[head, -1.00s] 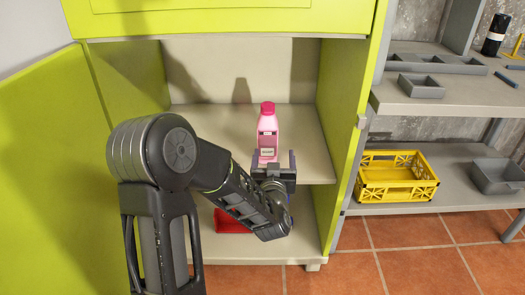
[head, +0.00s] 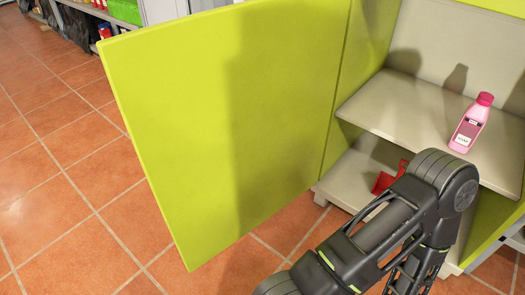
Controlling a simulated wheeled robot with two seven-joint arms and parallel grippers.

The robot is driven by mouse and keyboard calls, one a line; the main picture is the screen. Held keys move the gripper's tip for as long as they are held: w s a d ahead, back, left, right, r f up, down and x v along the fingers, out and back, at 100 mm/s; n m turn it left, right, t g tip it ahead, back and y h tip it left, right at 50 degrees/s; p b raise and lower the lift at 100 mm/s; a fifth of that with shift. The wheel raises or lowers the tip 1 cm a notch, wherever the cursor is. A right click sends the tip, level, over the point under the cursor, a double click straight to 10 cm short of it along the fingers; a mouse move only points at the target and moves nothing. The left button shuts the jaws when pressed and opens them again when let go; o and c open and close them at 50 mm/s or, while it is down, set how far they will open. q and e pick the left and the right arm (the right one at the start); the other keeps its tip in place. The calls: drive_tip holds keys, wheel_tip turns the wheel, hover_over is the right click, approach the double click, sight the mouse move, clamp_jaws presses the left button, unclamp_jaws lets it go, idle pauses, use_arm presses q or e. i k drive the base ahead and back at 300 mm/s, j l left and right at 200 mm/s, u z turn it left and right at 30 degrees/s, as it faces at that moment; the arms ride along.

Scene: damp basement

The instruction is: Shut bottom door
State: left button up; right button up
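The bottom door (head: 235,130) is a flat lime-green panel standing wide open to the left of the cabinet, hinged at the cabinet's left side. The cabinet's inside is exposed, with a beige shelf (head: 400,105). A pink bottle (head: 470,125) with a red-pink cap stands on this shelf. A red object (head: 388,182) lies in the lower compartment, partly hidden by my arm. One of my arms crosses the lower right of the view, in front of the cabinet, with its elbow uppermost. Neither gripper shows.
Orange floor tiles (head: 70,180) lie clear to the left of the door and below it. At the top left, a grey shelf (head: 85,8) holds a green box (head: 125,10) and other items, with dark bags nearby.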

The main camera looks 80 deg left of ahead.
sight(225, 110)
drive_tip(key=k+l, duration=0.1)
drive_tip(key=k, duration=0.6)
drive_tip(key=k+j, duration=0.45)
drive_tip(key=k+j+u, duration=0.1)
drive_tip(key=k+j, duration=0.35)
drive_tip(key=j, duration=0.15)
drive_tip(key=k+j+u, duration=0.1)
drive_tip(key=k+j, duration=0.35)
drive_tip(key=j, duration=1.7)
drive_tip(key=k+u, duration=0.05)
